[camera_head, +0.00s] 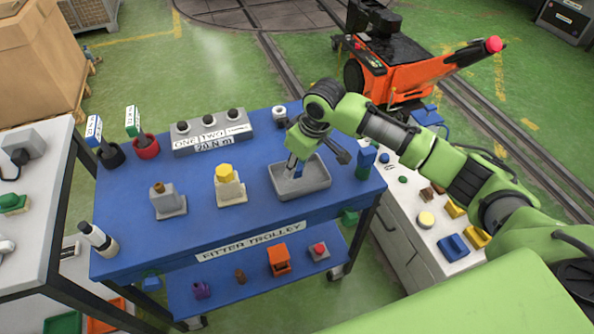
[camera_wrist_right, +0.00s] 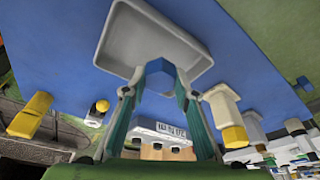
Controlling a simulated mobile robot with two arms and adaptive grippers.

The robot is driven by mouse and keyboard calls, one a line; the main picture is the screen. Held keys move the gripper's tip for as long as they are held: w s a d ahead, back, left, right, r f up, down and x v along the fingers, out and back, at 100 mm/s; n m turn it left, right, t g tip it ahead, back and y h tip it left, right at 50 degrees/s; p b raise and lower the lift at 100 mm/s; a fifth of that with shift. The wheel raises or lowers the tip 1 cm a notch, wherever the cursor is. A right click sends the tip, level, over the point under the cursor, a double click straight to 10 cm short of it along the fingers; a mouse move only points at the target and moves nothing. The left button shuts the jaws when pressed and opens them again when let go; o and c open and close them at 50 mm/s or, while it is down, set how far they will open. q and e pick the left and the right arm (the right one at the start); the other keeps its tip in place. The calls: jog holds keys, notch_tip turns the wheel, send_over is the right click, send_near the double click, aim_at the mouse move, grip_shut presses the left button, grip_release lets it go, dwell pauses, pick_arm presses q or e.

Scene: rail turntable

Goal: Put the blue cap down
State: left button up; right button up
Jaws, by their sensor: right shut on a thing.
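My right gripper (camera_head: 295,165) points down over the grey tray (camera_head: 319,184) on the blue trolley top. It is shut on the blue cap, a six-sided piece that shows between the fingertips in the right wrist view (camera_wrist_right: 158,75). The tray (camera_wrist_right: 112,40) lies behind the cap in that view. I cannot tell whether the cap touches the tray floor. My left gripper is not in view.
A fitting with a yellow cap (camera_head: 225,172) and one with a brass top (camera_head: 159,187) stand left of the tray. A grey box with knobs (camera_head: 211,133) stands behind. A blue and green piece (camera_head: 366,160) stands right of the tray. The trolley's front (camera_head: 180,235) is clear.

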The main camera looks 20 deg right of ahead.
aim_at(299, 168)
jog(key=shift+w+d+f+p, duration=0.15)
jog(key=shift+f+p, duration=0.4)
jog(key=shift+f, duration=1.2)
jog(key=o, duration=1.2)
jog(key=shift+f, duration=0.15)
jog(key=shift+o, duration=0.2)
jog(key=b+v, duration=0.1)
jog(key=v, duration=1.1)
jog(key=shift+r, duration=0.25)
